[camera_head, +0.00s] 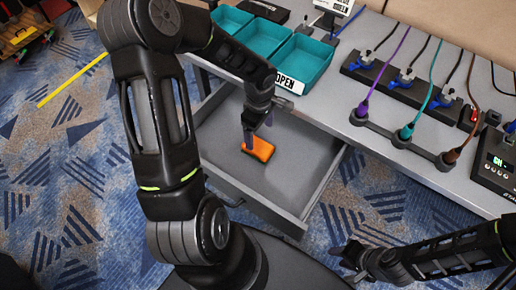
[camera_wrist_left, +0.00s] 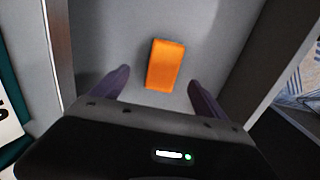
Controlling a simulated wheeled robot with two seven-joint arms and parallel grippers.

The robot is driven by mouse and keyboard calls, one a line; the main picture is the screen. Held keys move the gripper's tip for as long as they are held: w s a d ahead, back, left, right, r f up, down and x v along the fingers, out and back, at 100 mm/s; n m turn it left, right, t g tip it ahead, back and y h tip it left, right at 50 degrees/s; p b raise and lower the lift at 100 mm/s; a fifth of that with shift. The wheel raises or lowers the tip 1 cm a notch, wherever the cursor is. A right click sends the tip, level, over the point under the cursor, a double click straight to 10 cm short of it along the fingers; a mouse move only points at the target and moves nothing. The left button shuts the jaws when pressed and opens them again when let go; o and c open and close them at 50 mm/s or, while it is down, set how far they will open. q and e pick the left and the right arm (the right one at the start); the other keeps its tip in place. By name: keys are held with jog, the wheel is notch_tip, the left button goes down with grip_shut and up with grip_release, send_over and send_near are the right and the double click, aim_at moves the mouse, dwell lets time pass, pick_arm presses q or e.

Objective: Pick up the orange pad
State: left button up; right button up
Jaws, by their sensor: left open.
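The orange pad (camera_head: 259,149) lies flat on the floor of an open grey drawer (camera_head: 222,151) under the bench. My left gripper (camera_head: 247,143) reaches down into the drawer from above, beside the pad's left end. In the left wrist view the pad (camera_wrist_left: 166,65) lies ahead of the open fingers (camera_wrist_left: 160,85), roughly centred between them and apart from both. Nothing is held. My right gripper (camera_head: 346,256) is low at the right, outside the drawer; its finger state is unclear.
The drawer walls surround the pad.

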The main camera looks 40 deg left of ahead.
aim_at(258, 146)
pick_arm(q)
jog(key=shift+f, duration=1.2)
jog(key=shift+s+f, duration=0.15)
jog(key=shift+f, duration=1.2)
jog(key=shift+s+f, duration=0.15)
jog(key=shift+f, duration=1.15)
jog(key=shift+c, duration=0.6)
jog(key=c, duration=1.3)
